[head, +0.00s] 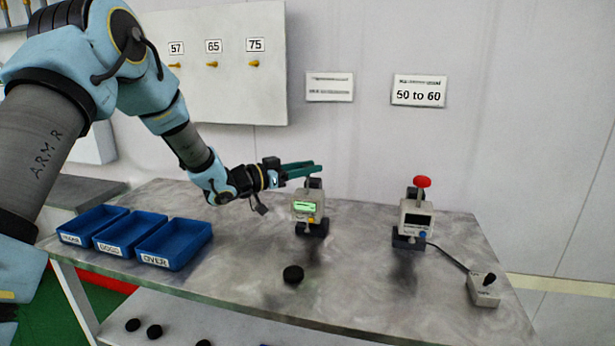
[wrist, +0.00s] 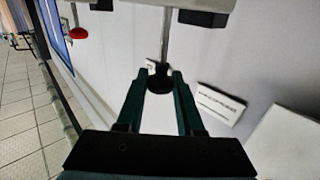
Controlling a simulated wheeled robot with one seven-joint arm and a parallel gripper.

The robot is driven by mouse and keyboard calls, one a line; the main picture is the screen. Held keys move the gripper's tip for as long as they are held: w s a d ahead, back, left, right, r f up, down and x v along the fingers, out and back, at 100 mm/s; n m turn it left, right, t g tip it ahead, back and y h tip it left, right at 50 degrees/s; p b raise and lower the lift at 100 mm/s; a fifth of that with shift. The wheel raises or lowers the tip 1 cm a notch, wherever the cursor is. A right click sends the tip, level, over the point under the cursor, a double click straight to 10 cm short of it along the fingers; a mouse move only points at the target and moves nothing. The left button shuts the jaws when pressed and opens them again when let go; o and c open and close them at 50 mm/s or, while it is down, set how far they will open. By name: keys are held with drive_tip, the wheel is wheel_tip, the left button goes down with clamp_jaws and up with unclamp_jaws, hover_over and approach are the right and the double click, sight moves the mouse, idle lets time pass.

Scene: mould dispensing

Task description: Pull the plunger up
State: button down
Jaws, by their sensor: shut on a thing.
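A small gauge (head: 306,206) with a lit green display and a yellow button stands on the grey table. Its plunger rises from the top; in the wrist view the plunger (wrist: 158,79) shows as a black knob on a thin metal rod. My gripper (head: 314,169) reaches in from the left, level, over the gauge. In the wrist view, the green fingers of my gripper (wrist: 157,82) are on either side of the knob, shut on it. In the head view the fingers hide the knob. The rod shows between the knob and the gauge body in the wrist view.
A second gauge (head: 416,222) with a red knob (head: 422,182) stands to the right, cabled to a small switch box (head: 484,290). A black puck (head: 293,274) lies in front of the first gauge. Blue bins (head: 173,243) are at the left.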

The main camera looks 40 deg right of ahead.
drive_tip(key=c, duration=0.6)
unclamp_jaws()
drive_tip(key=shift+o, duration=0.2)
drive_tip(key=shift+a, duration=0.1)
drive_tip(key=b+v, duration=0.3)
drive_tip(key=v, duration=0.7)
drive_tip(key=shift+a+b, duration=0.3)
drive_tip(key=shift+b, duration=0.1)
drive_tip(key=shift+w, duration=0.2)
